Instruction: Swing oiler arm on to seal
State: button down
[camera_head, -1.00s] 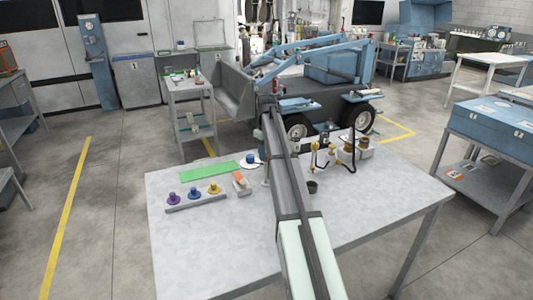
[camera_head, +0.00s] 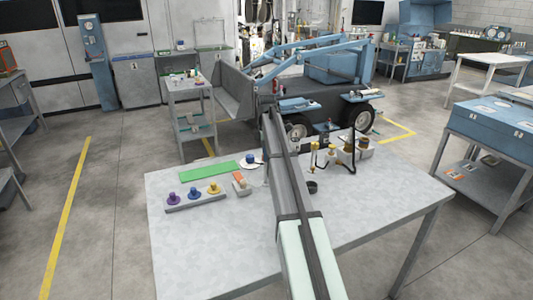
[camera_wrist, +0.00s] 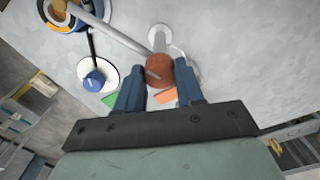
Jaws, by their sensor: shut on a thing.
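In the wrist view my gripper (camera_wrist: 159,88) has its two blue fingers on either side of a red-brown knob (camera_wrist: 159,68) and is shut on it. A grey rod (camera_wrist: 118,30), which looks like the oiler arm, runs from the knob to the upper left. Its far end has a tan tip (camera_wrist: 60,8) over a round part with a dark, white and orange rim (camera_wrist: 78,22), possibly the seal. I cannot tell whether the tip touches it. A pale post on a round foot (camera_wrist: 163,38) stands beyond the knob. In the head view my arm hides the gripper.
A blue-capped piece on a white disc (camera_wrist: 94,78) lies left of my fingers. On the table (camera_head: 230,235) are a green mat (camera_head: 210,171), a tray (camera_head: 196,203) of coloured knobs, an orange-white block (camera_head: 240,183), a dark cup (camera_head: 312,187) and bottles (camera_head: 331,152). The front left is clear.

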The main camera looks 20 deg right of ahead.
jog(key=shift+n, duration=1)
jog(key=c, duration=0.7)
grip_release()
jog(key=shift+r, duration=0.1)
notch_tip(320, 180, up, 14)
jog(key=shift+f, duration=0.2)
